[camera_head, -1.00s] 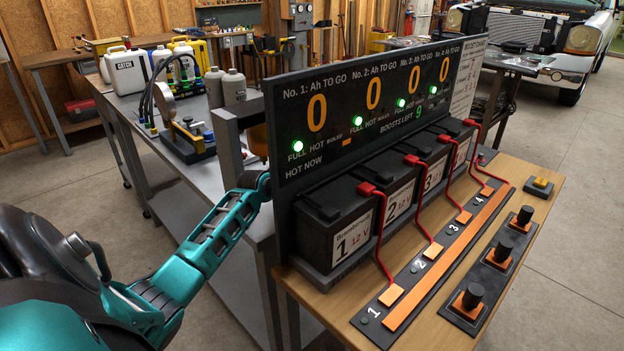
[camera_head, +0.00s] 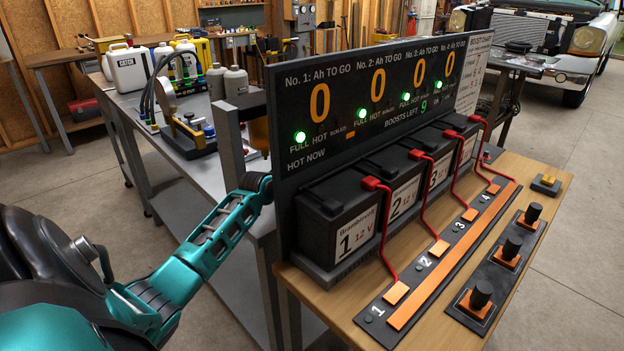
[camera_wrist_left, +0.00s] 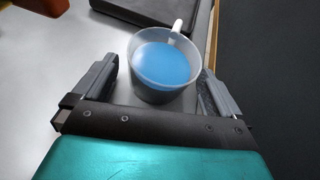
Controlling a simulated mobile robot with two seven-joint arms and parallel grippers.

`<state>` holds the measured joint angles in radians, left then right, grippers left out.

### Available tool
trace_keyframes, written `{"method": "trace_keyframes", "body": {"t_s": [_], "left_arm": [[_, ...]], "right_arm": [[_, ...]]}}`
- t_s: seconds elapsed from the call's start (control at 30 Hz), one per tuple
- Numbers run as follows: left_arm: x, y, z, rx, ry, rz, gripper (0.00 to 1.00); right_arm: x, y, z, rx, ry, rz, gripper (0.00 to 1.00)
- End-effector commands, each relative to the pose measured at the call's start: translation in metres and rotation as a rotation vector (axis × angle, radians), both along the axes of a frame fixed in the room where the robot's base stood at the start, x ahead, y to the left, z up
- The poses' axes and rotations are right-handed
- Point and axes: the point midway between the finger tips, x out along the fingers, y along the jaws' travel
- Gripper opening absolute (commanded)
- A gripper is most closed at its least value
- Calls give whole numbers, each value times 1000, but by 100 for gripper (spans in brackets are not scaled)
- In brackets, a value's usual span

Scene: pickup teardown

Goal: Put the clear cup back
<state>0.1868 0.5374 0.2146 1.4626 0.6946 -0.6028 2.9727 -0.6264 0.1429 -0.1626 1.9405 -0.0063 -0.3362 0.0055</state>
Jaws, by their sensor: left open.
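The clear cup (camera_wrist_left: 163,91) shows in the left wrist view, with blue liquid in it and a pale handle at its far side. It stands upright on a grey surface. My left gripper (camera_wrist_left: 160,72) is open, with one finger on each side of the cup. I cannot tell whether either finger touches it. In the head view my left arm reaches behind the dark display board (camera_head: 380,95), which hides the gripper and the cup. My right gripper is in neither view.
Several black batteries (camera_head: 340,212) with red cables stand before the board on a wooden table (camera_head: 420,335). A grey bench (camera_head: 160,180) behind holds jugs and a gauge device (camera_head: 188,130).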

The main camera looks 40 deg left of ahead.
Motion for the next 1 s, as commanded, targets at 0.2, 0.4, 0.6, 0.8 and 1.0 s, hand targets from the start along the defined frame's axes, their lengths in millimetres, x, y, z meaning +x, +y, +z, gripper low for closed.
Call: {"method": "trace_keyframes", "body": {"t_s": [0.2, 0.4, 0.6, 0.8, 1.0], "left_arm": [[0, 0, 2, 2, -1, -1, 99], [-18, -3, 10, -2, 0, -1, 99], [-53, -7, 25, -2, 1, 0, 99], [-87, -11, 39, -1, 1, -1, 99], [-106, -12, 46, -1, 1, -1, 99]], "right_arm": [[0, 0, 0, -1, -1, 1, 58], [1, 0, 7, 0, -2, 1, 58], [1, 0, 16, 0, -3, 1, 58], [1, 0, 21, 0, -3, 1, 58], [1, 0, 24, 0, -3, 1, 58]]}}
